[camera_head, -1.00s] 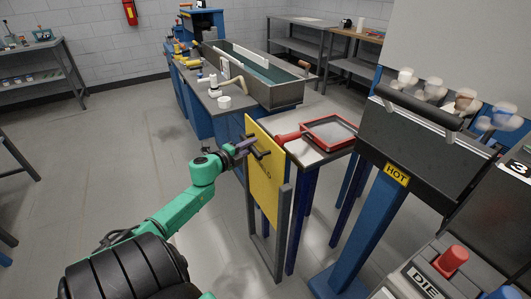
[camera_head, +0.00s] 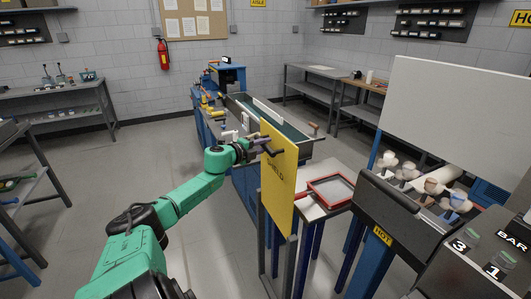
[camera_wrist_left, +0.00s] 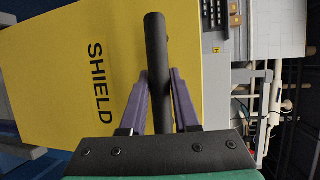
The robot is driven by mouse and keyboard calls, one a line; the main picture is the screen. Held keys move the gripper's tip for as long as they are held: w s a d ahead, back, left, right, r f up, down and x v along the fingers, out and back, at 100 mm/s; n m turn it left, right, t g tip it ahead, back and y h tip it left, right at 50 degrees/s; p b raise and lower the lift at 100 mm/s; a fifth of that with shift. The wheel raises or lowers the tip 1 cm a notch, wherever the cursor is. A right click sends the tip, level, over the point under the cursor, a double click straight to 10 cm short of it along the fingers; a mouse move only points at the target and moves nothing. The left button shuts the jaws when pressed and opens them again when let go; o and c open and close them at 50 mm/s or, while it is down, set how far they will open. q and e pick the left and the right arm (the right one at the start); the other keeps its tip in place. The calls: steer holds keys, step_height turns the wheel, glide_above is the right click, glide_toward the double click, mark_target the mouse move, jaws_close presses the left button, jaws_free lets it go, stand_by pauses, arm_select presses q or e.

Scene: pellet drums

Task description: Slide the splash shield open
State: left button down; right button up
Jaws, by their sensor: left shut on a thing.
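The yellow splash shield (camera_head: 281,185), marked SHIELD, stands upright in a grey frame (camera_head: 289,262) near the middle of the head view. Its lower edge is well above the floor. My left gripper (camera_head: 258,147) is at the shield's upper part, shut on its dark bar handle (camera_head: 272,152). In the left wrist view, the purple fingers (camera_wrist_left: 160,92) lie on either side of the dark handle (camera_wrist_left: 157,40), with the yellow shield (camera_wrist_left: 60,60) behind. My right gripper is not in view.
A red-rimmed tray (camera_head: 310,195) sits on a stand just right of the shield. A dark unit with a HOT label (camera_head: 382,236) stands further right. A long tank bench (camera_head: 290,148) is behind. The floor to the left is open.

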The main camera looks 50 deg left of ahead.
arm_select(q)
steer(key=shift+r, duration=0.2)
steer(key=c, duration=0.7)
jaws_free()
steer(key=shift+o, duration=0.2)
steer(key=shift+s+f, duration=0.1)
steer(key=shift+s+d, duration=0.15)
steer(key=shift+s, duration=0.75)
steer(key=s+d+r+p, duration=0.1)
steer(key=s+r+p, duration=0.1)
steer(key=s, duration=1)
steer(key=shift+d+r, duration=0.2)
steer(key=shift+r, duration=0.2)
